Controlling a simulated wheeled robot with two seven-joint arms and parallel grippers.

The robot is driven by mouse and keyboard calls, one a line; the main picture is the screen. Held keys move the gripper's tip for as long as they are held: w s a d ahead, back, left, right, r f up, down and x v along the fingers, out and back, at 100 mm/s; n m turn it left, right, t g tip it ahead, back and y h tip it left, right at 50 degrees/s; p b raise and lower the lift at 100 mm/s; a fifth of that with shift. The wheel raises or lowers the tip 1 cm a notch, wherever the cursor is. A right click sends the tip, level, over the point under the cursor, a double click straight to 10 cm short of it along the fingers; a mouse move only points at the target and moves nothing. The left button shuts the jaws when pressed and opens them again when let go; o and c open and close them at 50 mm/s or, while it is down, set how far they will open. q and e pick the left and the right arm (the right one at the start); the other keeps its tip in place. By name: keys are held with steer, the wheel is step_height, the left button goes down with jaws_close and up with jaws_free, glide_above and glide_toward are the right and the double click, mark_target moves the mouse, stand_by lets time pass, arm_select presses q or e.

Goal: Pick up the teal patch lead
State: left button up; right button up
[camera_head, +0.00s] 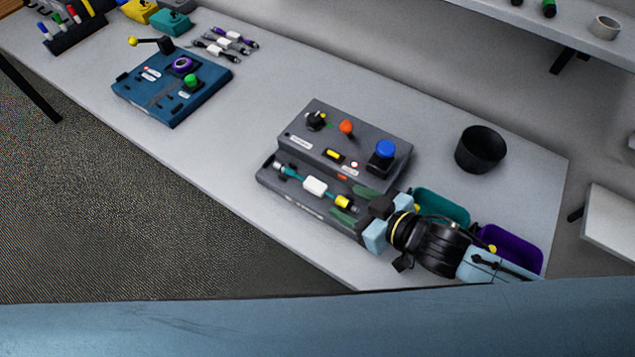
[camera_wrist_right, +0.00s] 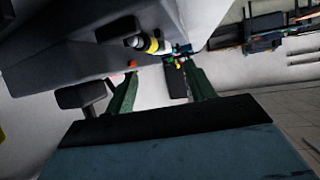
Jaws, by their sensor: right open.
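The teal patch lead (camera_head: 290,172) lies along the lower front ledge of the grey console (camera_head: 300,202). It has a white label (camera_head: 315,186) in its middle and a yellow band (camera_head: 342,202) near its right end. My right gripper (camera_head: 355,204) is open, with its green-tipped fingers on either side of the lead's right end. In the right wrist view the open fingers (camera_wrist_right: 162,88) show, and the yellow-banded end (camera_wrist_right: 152,44) lies beyond their tips. I cannot tell whether they touch it. My left gripper is out of view.
The console carries a blue button (camera_head: 386,149) and an orange knob (camera_head: 346,127). A teal tray (camera_head: 440,205) and a purple tray (camera_head: 512,247) sit beside my right arm. A black cup (camera_head: 481,149) stands behind. A blue panel (camera_head: 172,88) and bundled cables (camera_head: 228,42) lie further left.

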mark_target(321, 189)
steer(key=x, duration=0.8)
steer(key=shift+a, duration=0.2)
steer(key=c, duration=1.1)
